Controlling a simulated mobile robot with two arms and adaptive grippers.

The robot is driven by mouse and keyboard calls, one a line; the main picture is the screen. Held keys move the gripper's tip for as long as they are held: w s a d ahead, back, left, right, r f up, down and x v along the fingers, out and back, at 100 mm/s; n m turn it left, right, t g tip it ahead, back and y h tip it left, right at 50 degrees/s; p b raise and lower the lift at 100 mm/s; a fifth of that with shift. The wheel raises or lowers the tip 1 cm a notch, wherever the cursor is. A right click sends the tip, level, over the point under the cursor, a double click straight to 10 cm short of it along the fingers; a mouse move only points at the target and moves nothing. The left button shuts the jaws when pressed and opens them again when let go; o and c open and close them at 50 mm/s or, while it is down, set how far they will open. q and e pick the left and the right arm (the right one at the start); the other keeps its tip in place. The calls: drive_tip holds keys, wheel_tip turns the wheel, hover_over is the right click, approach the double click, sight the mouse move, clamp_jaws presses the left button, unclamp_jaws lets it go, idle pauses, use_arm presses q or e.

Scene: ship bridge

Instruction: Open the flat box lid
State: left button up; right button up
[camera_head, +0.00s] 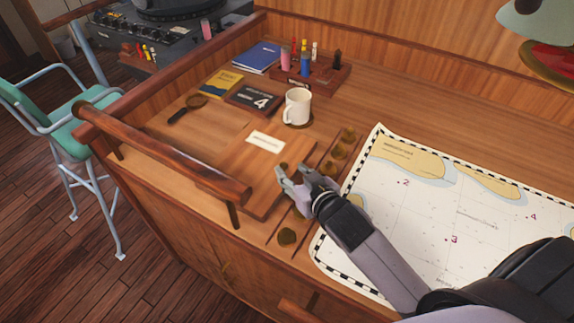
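The flat box (245,163) is a wooden panel-like shape on the desk, with a white label (265,142) near its far end. Its lid looks shut and lies flat. My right gripper (292,170) is over the box's near right edge, its two fingers apart with nothing seen between them. I cannot tell whether a fingertip touches the lid. The gripper and wrist hide part of the box's right side. My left gripper is not in view.
A white mug (297,107) stands beyond the box. A chart (440,215) covers the right side, under my arm. Round brown pieces (287,236) line the box's right. A wooden rail (165,155) runs along the near left edge.

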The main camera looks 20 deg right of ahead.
sight(284, 165)
drive_tip(key=x, duration=0.3)
drive_tip(key=shift+w+f, duration=0.1)
drive_tip(key=shift+w, duration=0.2)
drive_tip(key=shift+w+f, duration=0.1)
drive_tip(key=shift+w, duration=0.1)
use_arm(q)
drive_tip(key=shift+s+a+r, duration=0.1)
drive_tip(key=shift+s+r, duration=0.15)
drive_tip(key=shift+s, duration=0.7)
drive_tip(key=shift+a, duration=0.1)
use_arm(e)
drive_tip(key=shift+c, duration=0.2)
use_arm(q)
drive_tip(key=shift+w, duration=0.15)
use_arm(e)
clamp_jaws()
